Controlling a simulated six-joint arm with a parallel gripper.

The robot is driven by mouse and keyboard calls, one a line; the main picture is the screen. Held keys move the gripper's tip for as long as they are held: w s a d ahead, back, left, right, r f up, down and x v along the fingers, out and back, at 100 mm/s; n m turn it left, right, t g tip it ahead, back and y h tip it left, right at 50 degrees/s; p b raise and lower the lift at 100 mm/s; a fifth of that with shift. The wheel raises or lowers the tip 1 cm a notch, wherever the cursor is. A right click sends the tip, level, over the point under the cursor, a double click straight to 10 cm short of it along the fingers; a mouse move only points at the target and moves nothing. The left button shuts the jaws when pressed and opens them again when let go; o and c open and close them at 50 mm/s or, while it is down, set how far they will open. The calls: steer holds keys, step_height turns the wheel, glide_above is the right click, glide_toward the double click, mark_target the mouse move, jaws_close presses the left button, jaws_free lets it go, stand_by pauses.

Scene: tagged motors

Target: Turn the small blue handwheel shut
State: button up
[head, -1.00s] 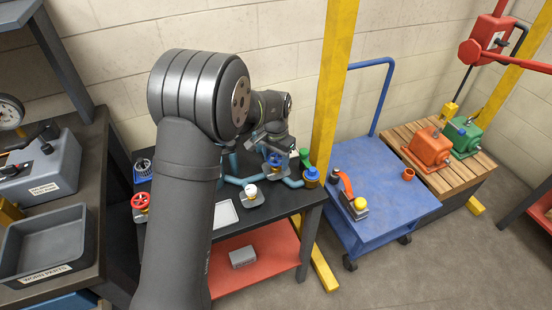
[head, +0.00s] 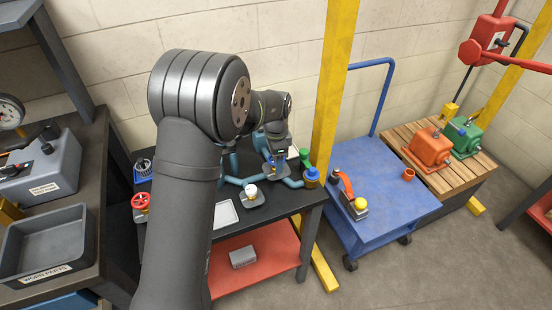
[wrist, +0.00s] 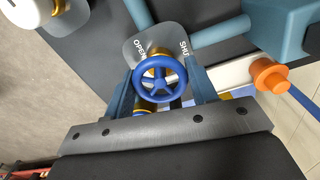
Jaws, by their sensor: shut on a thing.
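The small blue handwheel (wrist: 160,78) shows in the wrist view, with a spoked rim and a brass collar behind it. It sits in front of a grey plate marked OPEN and SHUT (wrist: 141,44). My gripper (wrist: 161,83) has one finger on each side of the wheel and is shut on it. In the head view, my gripper (head: 277,153) points down at the pipework at the back of the black bench. There the wheel is mostly hidden by my gripper.
A white knob (head: 251,190) on a plate and a red handwheel (head: 140,201) stand on the same bench. A green-handled valve (head: 307,160) is close on the right, near the yellow post (head: 334,80). An orange knob (wrist: 269,75) is right of my gripper in the wrist view.

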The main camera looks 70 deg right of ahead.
stand_by(0.5)
steer(key=o, duration=1)
step_height(320, 180, up, 17)
steer(key=shift+r, duration=0.2)
step_height(320, 180, down, 18)
steer(key=shift+r, duration=0.25)
steer(key=shift+r, duration=0.1)
stand_by(0.4)
